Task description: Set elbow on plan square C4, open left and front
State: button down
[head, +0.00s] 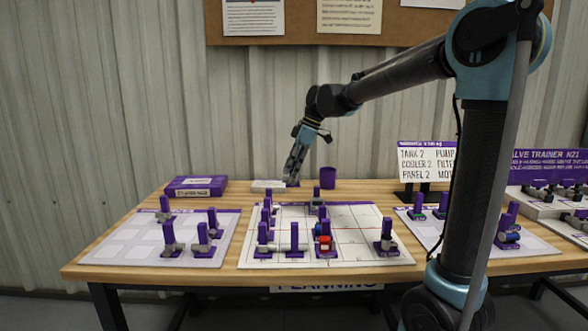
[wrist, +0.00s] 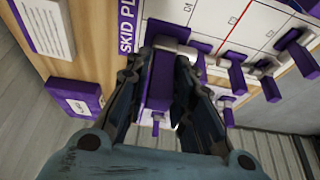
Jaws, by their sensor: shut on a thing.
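My gripper (head: 291,180) hangs behind the far edge of the white plan board (head: 350,225) in the head view. In the wrist view my gripper (wrist: 160,100) is shut on a piece with a purple upright tab (wrist: 160,88), taken to be the elbow. Part of the board's grid (wrist: 205,20) shows, with small square labels too faint to read surely.
Several purple-tabbed pieces stand on the board, including one with a red part (head: 325,242) and one at the right (head: 386,240). A grey tray (head: 190,235) with pieces is at left. A purple cup (head: 328,177) and a purple box (head: 195,187) stand behind.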

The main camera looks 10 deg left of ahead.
aim_at(293, 182)
dwell(0.6)
jog(key=shift+f, duration=2.7)
jog(key=shift+f, duration=0.2)
jog(key=shift+f, duration=1.6)
jog(key=shift+f, duration=0.65)
jog(key=c, duration=1.3)
grip_release()
jog(key=shift+r, duration=0.6)
jog(key=shift+r, duration=3.5)
